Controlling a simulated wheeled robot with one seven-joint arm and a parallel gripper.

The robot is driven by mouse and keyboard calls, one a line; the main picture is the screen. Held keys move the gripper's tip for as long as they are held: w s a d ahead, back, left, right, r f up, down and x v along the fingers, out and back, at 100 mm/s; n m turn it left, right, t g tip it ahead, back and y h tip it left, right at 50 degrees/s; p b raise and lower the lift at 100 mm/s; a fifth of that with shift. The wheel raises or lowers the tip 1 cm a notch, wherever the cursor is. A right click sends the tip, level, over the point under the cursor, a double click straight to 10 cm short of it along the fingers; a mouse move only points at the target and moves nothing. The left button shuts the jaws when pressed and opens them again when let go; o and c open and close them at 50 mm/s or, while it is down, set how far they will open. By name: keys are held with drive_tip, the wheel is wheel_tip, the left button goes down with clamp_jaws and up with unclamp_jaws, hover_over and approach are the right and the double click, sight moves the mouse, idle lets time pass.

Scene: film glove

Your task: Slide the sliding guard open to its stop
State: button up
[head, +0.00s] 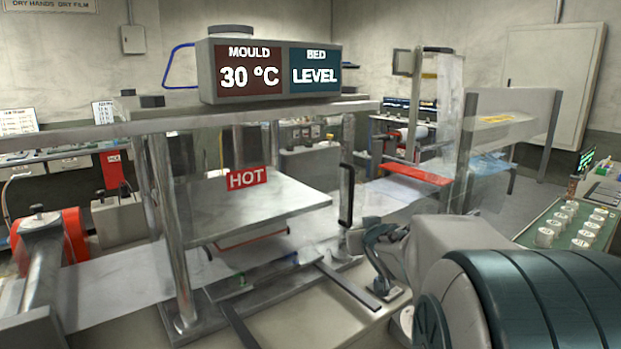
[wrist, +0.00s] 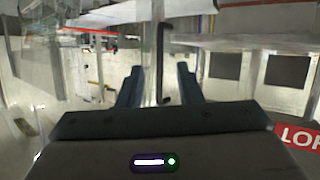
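The clear panel itself is hard to make out. My gripper (head: 372,238) is just right of the handle's lower end in the head view. In the wrist view my gripper (wrist: 157,78) has its two blue fingers apart, with the dark handle (wrist: 163,50) showing in the gap between them. I cannot tell whether the fingers touch the handle. The gripper hides the handle's lower surroundings.
The HOT slab (head: 260,205) stands left of the handle, between metal posts (head: 170,225). A display box (head: 270,72) reads MOULD 30 °C and BED LEVEL. A green panel with several white knobs (head: 575,225) is at the right.

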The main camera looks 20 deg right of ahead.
sight(353, 184)
drive_tip(key=w+d+r+n+t+y+p, duration=0.2)
drive_tip(key=w+d+r+n+t+y, duration=0.1)
drive_tip(key=w+d+r+t+y, duration=0.25)
drive_tip(key=shift+g+y, duration=0.35)
drive_tip(key=shift+g, duration=0.2)
drive_tip(key=w, duration=0.4)
drive_tip(key=w+p, duration=0.1)
drive_tip(key=w, duration=0.3)
drive_tip(key=w+a+p, duration=0.1)
drive_tip(key=w, duration=0.4)
drive_tip(key=shift+f, duration=0.2)
clamp_jaws()
